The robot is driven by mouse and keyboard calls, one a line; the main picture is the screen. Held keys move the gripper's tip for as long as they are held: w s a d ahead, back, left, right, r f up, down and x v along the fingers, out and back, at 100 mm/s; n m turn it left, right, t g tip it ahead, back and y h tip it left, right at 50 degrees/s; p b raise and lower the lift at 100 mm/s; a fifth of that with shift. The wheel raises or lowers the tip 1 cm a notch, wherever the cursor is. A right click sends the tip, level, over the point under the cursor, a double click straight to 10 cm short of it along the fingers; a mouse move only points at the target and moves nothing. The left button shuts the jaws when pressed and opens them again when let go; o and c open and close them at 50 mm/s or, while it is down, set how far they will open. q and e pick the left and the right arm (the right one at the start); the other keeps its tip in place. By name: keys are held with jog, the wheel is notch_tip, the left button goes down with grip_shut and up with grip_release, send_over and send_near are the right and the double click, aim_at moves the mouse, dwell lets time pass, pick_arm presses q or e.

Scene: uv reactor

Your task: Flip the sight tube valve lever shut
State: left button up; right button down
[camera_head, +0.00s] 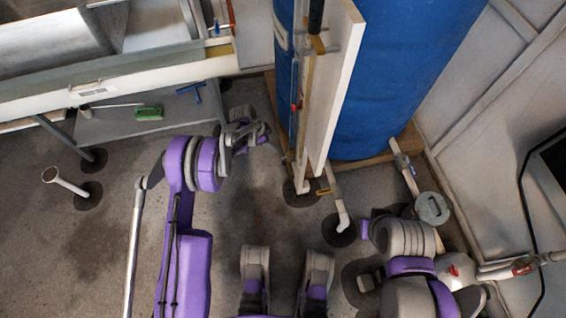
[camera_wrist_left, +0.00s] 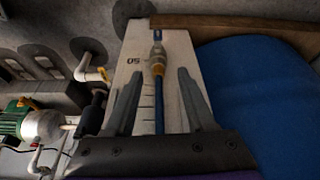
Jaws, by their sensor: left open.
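A white upright board (camera_head: 335,90) stands against the blue tank (camera_head: 385,70) in the head view. In the left wrist view the board (camera_wrist_left: 133,50) carries scale marks and a blue sight tube (camera_wrist_left: 159,115). A yellowish-tan fitting (camera_wrist_left: 157,62), apparently the sight tube valve, sits on the tube. I cannot clearly make out its lever or its position. My left gripper (camera_head: 268,140) is left of the board in the head view. In the left wrist view its grey fingers (camera_wrist_left: 161,74) are open, one on each side of the tube, just below the fitting in the picture. Contact cannot be told.
A green motor (camera_wrist_left: 15,118) shows in the wrist view.

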pick_arm(q)
jog(key=m+b, duration=0.1)
send_near(283, 161)
jog(key=w, duration=0.1)
jog(key=shift+h, duration=0.3)
jog(key=b+x, duration=0.1)
jog(key=x, duration=0.2)
jog(key=b+x, duration=0.1)
jog(key=x, duration=0.3)
jog(key=a+x, duration=0.1)
jog(key=x, duration=0.3)
jog(key=shift+s+f+b, duration=0.1)
jog(key=shift+f+b, duration=0.2)
jog(key=shift+b, duration=0.1)
jog(key=shift+c, duration=0.3)
grip_shut()
